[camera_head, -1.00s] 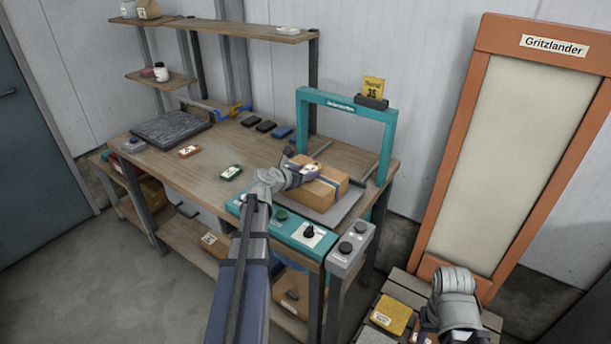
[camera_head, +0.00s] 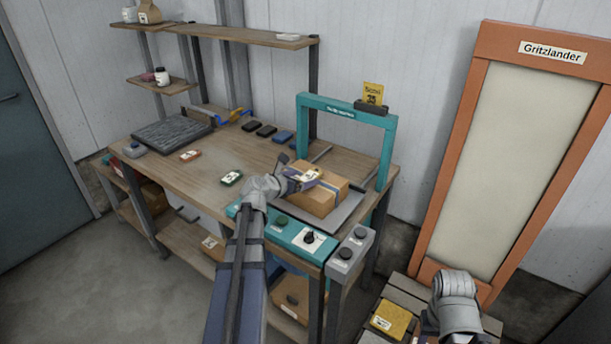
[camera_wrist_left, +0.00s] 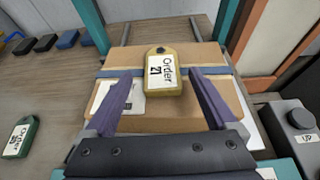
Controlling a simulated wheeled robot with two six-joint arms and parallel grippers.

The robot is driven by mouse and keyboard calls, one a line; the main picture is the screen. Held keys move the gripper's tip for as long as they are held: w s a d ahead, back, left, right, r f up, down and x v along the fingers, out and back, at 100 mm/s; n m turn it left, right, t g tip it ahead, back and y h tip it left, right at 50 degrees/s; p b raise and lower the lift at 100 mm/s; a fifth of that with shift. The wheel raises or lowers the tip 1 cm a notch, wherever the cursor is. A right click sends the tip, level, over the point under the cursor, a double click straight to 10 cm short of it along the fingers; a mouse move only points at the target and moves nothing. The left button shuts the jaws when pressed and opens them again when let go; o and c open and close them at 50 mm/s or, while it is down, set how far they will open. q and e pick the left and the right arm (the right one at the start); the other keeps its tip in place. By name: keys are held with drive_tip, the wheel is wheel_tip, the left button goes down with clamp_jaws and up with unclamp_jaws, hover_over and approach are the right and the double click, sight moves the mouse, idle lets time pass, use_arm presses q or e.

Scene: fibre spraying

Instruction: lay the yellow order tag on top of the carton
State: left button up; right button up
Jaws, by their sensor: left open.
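The cardboard carton (camera_head: 318,201) sits on the grey plate of the bench under the teal frame, with a blue strap across its top. It fills the middle of the left wrist view (camera_wrist_left: 215,103). The yellow order tag (camera_wrist_left: 164,75), marked "Order 21", appears to lie flat on the carton's top across the strap. My left gripper (camera_head: 303,180) is open over the carton, with its two purple fingers apart on either side of the tag in the left wrist view. Only the wrist of my right arm (camera_head: 455,305) shows clearly at the lower right; its fingers are unclear.
A green tag (camera_head: 231,178) and a red tag (camera_head: 190,155) lie on the bench. The teal frame (camera_head: 388,150) stands over the carton, and a grey button box (camera_head: 350,248) is at the bench corner. A yellow box (camera_head: 391,319) rests on slats at the lower right.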

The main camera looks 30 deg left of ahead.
use_arm(q)
drive_tip(key=p+v, duration=0.3)
drive_tip(key=v, duration=0.6)
drive_tip(key=shift+s, duration=0.3)
drive_tip(key=shift+r, duration=0.1)
